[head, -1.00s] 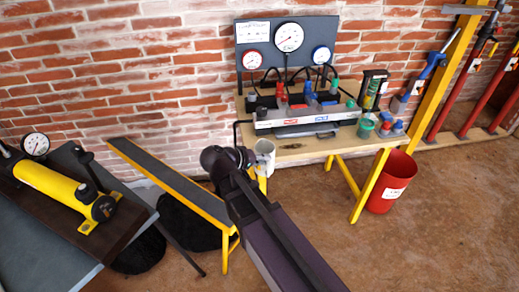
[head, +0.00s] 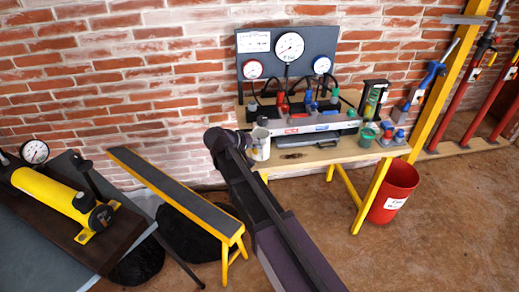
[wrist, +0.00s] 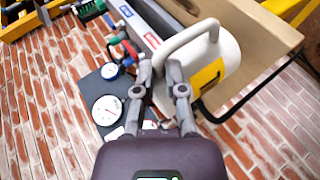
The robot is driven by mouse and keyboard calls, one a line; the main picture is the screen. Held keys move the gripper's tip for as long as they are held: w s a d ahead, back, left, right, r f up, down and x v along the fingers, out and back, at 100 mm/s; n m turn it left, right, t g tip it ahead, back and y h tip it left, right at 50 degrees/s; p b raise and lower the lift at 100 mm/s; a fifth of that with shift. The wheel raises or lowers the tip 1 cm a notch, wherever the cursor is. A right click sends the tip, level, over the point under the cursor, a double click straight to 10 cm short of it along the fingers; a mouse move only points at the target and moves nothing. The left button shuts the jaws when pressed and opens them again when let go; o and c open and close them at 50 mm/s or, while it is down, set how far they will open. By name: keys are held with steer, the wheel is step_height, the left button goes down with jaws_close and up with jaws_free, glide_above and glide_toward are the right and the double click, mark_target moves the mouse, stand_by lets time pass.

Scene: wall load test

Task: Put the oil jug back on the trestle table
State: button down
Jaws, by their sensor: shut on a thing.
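The oil jug is white with a yellow label; it shows in the head view (head: 261,148) and, larger and tilted, in the wrist view (wrist: 222,62). My gripper (wrist: 158,72) is shut on the jug's handle. In the head view the jug overlaps the left front end of the wooden trestle table (head: 318,156), with yellow legs. I cannot tell whether its base touches the top. The table's light wooden top also shows in the wrist view (wrist: 262,30), beside the jug. My arm hides part of the table's left side.
A gauge board (head: 288,53) and a long rail of fittings (head: 312,126) fill the table's back. A green tub (head: 367,136) stands at the right front. A red bin (head: 395,190) is below. A narrow bench (head: 180,190) stands left. The front strip of tabletop is mostly clear.

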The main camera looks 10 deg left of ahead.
steer(key=shift+w+a, duration=0.1)
steer(key=shift+w, duration=0.4)
steer(key=shift+w+a, duration=0.1)
steer(key=shift+w, duration=0.4)
steer(key=shift+w+f+b, duration=0.2)
steer(key=shift+f+b, duration=0.15)
steer(key=shift+s+f+b, duration=0.1)
steer(key=shift+f+b, duration=1.4)
steer(key=shift+f, duration=0.2)
steer(key=c, duration=0.7)
jaws_free()
steer(key=shift+r, duration=0.2)
